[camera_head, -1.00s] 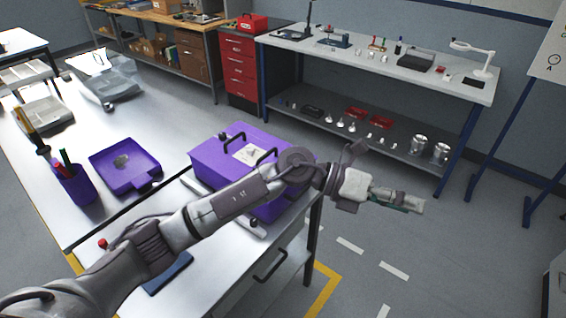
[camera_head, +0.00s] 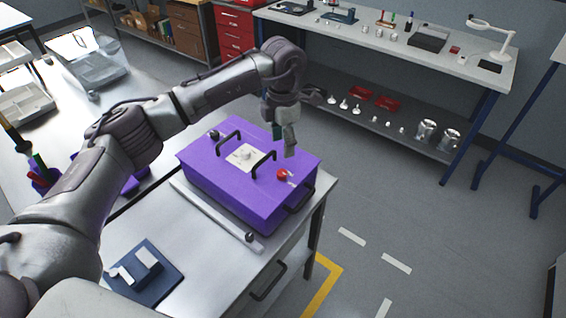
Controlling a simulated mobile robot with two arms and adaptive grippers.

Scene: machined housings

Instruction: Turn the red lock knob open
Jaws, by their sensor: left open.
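The red lock knob (camera_head: 283,174) sits on the top of the purple housing (camera_head: 200,166), near its right front edge. A small pale mark or plate lies beside the knob. The housing has two black handles on its lid and a pale square plate between them. My left gripper (camera_head: 284,144) points down above the right part of the lid, a little behind and above the knob, apart from it. It is open and nothing shows between its fingers. My right gripper is not in view.
The housing stands on a metal-topped bench (camera_head: 195,240) by a rail (camera_head: 215,213). A blue fixture (camera_head: 145,272) with pale blocks lies in front. A back workbench (camera_head: 430,62) holds small parts and a lamp. Floor to the right is clear.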

